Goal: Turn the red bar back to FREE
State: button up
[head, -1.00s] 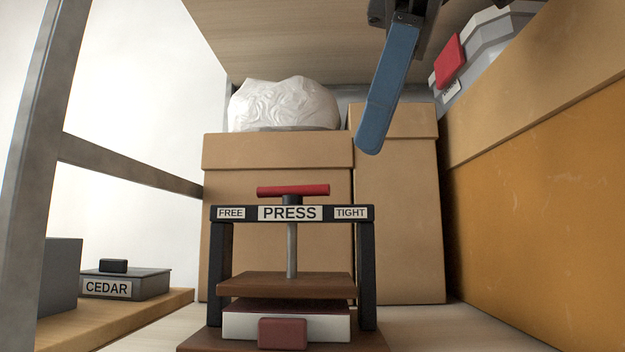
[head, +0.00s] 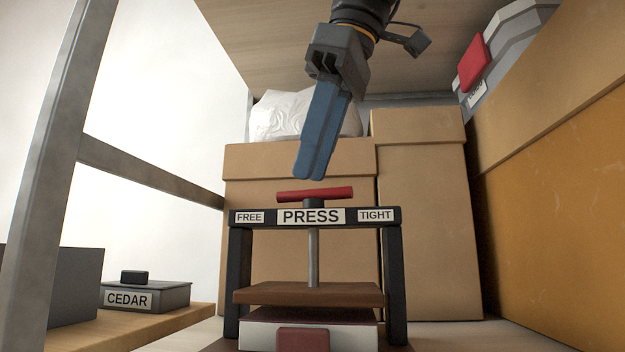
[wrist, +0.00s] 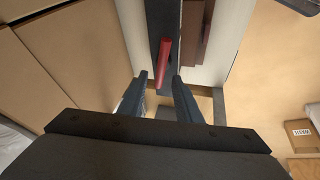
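The red bar (head: 315,194) sits on top of the screw of the black-framed press (head: 310,216), lying roughly left to right in the head view. The frame reads FREE at left, PRESS in the middle and TIGHT at right. A wooden plate (head: 308,293) hangs on the screw above a white and maroon block (head: 352,335); I cannot tell if they touch. My gripper (head: 311,176), with blue fingers, points down just above the bar. In the wrist view my gripper (wrist: 159,76) is open and empty, and the red bar (wrist: 163,62) shows beyond the gap between the fingertips.
Cardboard boxes (head: 420,220) stand behind the press, one topped by a white plastic bag (head: 280,117). A large box (head: 560,190) fills the right side. A grey post (head: 45,160) and a CEDAR box (head: 160,297) are at left. A shelf board (head: 300,45) hangs overhead.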

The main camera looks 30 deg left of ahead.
aim_at(314, 199)
jog(key=shift+b+x, duration=0.8)
jog(key=shift+x, duration=0.35)
jog(key=shift+d, duration=0.15)
jog(key=shift+c, duration=0.3)
grip_shut()
